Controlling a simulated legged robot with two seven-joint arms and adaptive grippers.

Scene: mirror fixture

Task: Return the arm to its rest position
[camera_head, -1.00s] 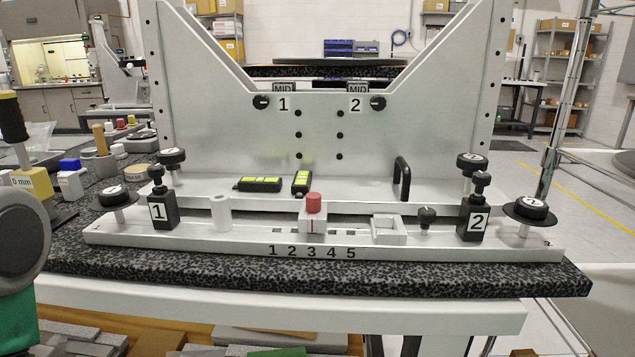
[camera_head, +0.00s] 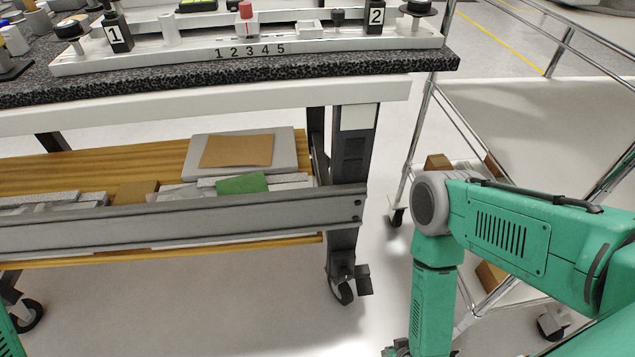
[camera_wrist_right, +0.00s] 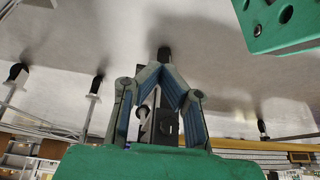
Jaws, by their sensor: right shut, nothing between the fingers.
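My right arm (camera_head: 520,235) comes in from the right edge of the head view. Its green forearm (camera_head: 433,300) hangs down from a grey elbow joint, right of the workbench and in front of a wire cart. My left gripper is not in view; only a sliver of green shows at the lower left edge of the head view.
The workbench (camera_head: 250,105) carries the white fixture base (camera_head: 190,53) at the top. Its lower shelf (camera_head: 80,170) holds flat boards and blocks. A chrome wire cart (camera_head: 480,140) stands close behind my right arm. Bare floor (camera_head: 220,300) lies in front of the bench.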

